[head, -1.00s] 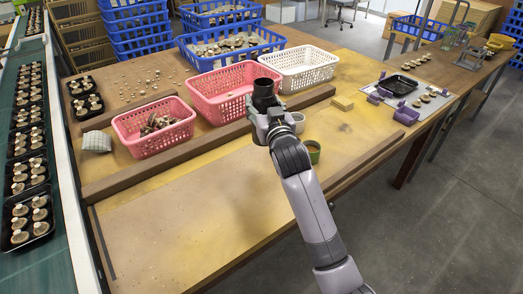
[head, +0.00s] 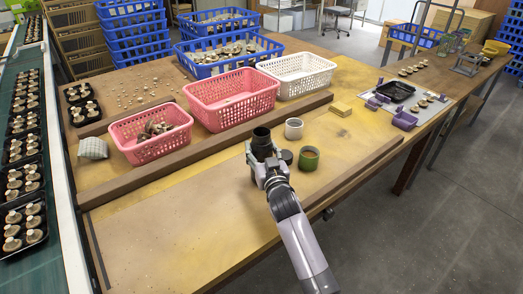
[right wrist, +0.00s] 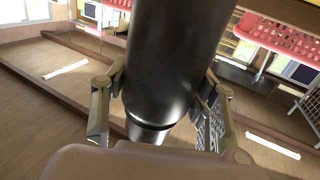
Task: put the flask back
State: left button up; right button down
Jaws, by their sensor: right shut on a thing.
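The flask (head: 262,143) is a dark, near-black cylinder standing upright in my right gripper (head: 266,168). The gripper is shut on it, with the fingers around its lower part. In the right wrist view the flask (right wrist: 172,60) fills the middle between the two fingers (right wrist: 160,110). The flask is over the yellowish work surface, left of the cups; I cannot tell whether its base touches the table. My left gripper is not in view.
A white cup (head: 293,129), a green cup (head: 308,158) and a small dark round piece (head: 287,156) are just right of the flask. Pink baskets (head: 191,120) and a white basket (head: 318,86) stand behind a wooden rail (head: 185,153). The front-left table (head: 165,220) is clear.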

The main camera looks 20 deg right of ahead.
jog(key=shift+r, duration=0.25)
jog(key=shift+f, duration=0.2)
jog(key=c, duration=0.6)
grip_release()
jog(key=shift+f, duration=0.1)
